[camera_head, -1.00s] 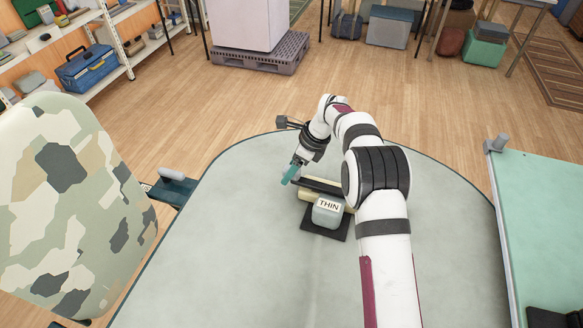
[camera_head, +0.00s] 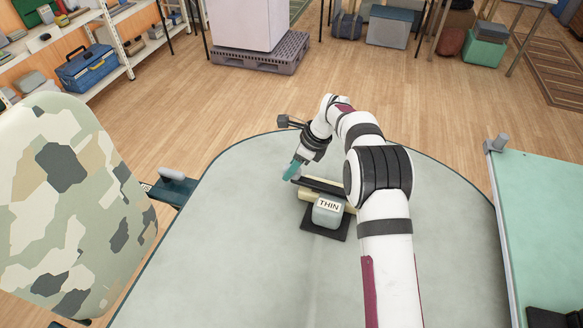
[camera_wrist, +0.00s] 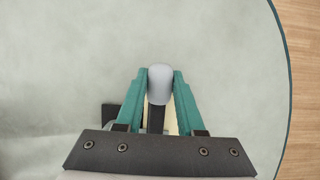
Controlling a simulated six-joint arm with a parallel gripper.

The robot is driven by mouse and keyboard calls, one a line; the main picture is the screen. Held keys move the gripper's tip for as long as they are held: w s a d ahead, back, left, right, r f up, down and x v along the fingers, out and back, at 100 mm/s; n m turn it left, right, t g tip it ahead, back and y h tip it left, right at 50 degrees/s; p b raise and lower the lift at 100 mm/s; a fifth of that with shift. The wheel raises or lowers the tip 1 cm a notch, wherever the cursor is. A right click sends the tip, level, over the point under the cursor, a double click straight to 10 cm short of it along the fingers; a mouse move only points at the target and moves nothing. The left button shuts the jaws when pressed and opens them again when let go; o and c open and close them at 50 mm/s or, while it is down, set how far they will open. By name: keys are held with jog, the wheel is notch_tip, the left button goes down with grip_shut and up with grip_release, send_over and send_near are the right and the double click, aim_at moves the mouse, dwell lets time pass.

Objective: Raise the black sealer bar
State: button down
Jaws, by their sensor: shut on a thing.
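The black sealer bar (camera_head: 326,187) lies along the top of a cream sealer base (camera_head: 308,195) on the grey-green table. The bar's grey rounded end (camera_wrist: 160,84) sits between the teal fingers of my gripper (camera_wrist: 160,88) in the wrist view. My gripper (camera_head: 293,172) is shut on that end, at the left end of the sealer in the head view. My arm covers the sealer's right end. A grey block labelled "THIN" (camera_head: 327,213) stands on a dark mat (camera_head: 309,224) just in front of the sealer.
The table (camera_head: 220,250) is clear on the left and in front. A camouflage-patterned chair back (camera_head: 70,200) stands at the left edge. A green table (camera_head: 545,200) with a grey post (camera_head: 500,142) is at the right.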

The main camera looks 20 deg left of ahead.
aim_at(316, 181)
jog(key=d+r+y, duration=1.4)
jog(key=d, duration=0.4)
jog(key=shift+d+t+y, duration=0.3)
jog(key=shift+d+t, duration=0.1)
jog(key=shift+s+r, duration=0.1)
jog(key=c, duration=0.5)
grip_release()
jog(key=d, duration=0.4)
jog(key=d+f, duration=0.1)
jog(key=d, duration=0.7)
jog(key=shift+s+f, duration=0.2)
jog(key=shift+f, duration=0.05)
